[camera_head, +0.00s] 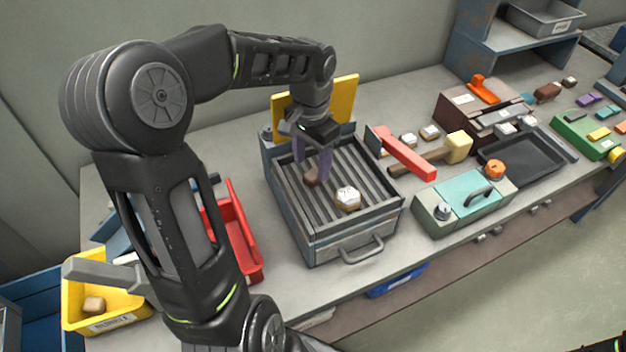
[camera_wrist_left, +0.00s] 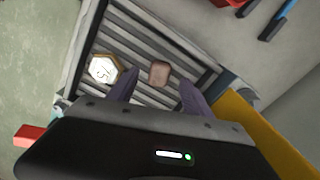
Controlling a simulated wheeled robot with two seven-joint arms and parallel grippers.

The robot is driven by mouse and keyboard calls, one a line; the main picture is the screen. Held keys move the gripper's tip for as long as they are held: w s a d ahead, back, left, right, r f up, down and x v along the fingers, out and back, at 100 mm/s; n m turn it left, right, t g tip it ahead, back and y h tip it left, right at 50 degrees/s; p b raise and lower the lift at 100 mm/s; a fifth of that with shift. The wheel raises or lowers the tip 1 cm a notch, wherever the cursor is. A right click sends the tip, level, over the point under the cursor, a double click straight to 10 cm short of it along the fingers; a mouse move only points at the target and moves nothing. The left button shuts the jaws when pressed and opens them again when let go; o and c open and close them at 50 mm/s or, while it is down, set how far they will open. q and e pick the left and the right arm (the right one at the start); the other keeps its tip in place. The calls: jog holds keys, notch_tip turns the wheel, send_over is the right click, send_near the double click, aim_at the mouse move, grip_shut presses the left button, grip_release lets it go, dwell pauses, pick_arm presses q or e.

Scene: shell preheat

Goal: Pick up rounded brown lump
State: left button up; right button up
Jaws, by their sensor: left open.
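The rounded brown lump (camera_head: 311,176) lies on the slatted grill of a grey metal box (camera_head: 352,238). It also shows in the left wrist view (camera_wrist_left: 159,73), just beyond and between my fingertips. My left gripper (camera_head: 313,172) is open, pointing down at the grill with its purple fingers close around the lump. I cannot tell whether a finger touches the lump. My right gripper is out of view.
A pale lump with a marked top (camera_head: 348,197) lies near the brown one on the grill. A yellow panel (camera_head: 345,98) stands behind the box. A red tray (camera_head: 246,240) is left of it. A red-handled tool (camera_head: 405,155) and a teal-lidded box (camera_head: 464,197) are to the right.

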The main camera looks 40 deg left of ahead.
aim_at(312, 174)
pick_arm(q)
notch_tip(312, 174, down, 4)
jog(key=shift+r+b, duration=0.2)
jog(key=shift+b, duration=0.7)
jog(key=shift+r, duration=0.1)
jog(key=shift+c, duration=0.6)
grip_shut()
